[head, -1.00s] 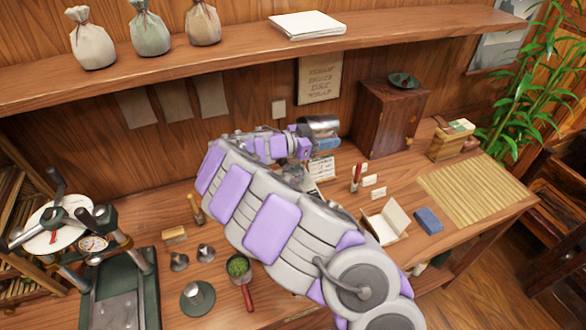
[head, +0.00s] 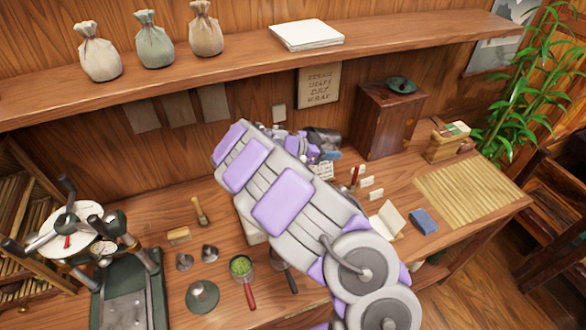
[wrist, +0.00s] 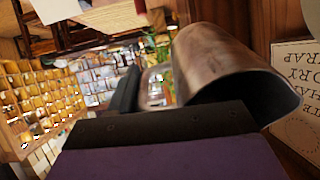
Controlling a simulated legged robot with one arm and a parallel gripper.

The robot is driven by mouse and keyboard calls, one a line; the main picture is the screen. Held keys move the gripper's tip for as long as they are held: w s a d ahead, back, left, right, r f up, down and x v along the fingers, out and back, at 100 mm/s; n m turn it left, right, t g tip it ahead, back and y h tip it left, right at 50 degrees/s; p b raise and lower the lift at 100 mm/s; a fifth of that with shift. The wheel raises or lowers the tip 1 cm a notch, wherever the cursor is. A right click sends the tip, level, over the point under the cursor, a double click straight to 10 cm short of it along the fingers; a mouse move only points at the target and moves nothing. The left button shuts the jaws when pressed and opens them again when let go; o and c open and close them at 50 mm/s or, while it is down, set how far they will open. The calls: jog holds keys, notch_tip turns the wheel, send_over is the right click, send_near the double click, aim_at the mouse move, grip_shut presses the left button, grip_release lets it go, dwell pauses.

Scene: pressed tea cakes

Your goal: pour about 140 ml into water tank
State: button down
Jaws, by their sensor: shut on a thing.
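My gripper (head: 318,152) is beyond my arm, near the back wall above the table, and is shut on a metal cup (head: 326,137). In the wrist view the cup (wrist: 222,62) is brownish metal and lies tilted well over, its dark mouth toward the lower right. The dark jaws (wrist: 140,110) are beside it. The cup's inside is in shadow, and I cannot see liquid or a stream. I cannot make out the water tank; my arm covers the middle of the table. A pale block-like part (head: 250,225) shows at the arm's left edge.
A wooden cabinet (head: 385,122) stands right of my gripper. The shelf (head: 250,60) with several cloth bags runs above. A press (head: 125,285) stands at the left. A bamboo mat (head: 470,190) is at the right.

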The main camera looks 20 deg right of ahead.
jog(key=shift+f+y+b, duration=0.45)
jog(key=shift+f+y, duration=0.2)
jog(key=shift+y, duration=0.65)
jog(key=shift+a+f+y, duration=0.1)
jog(key=shift+f+y, duration=0.05)
jog(key=shift+y, duration=0.15)
dwell(1.1)
jog(key=d+f+y+p, duration=0.3)
jog(key=f+y+p, duration=0.3)
jog(key=y, duration=0.3)
jog(key=shift+w+d+f+g, duration=0.2)
jog(key=shift+w+f+g, duration=0.1)
jog(key=shift+f, duration=0.1)
dwell(0.4)
jog(key=shift+s+f+y+p, duration=0.1)
jog(key=shift+y+p, duration=0.25)
jog(key=shift+y, duration=0.05)
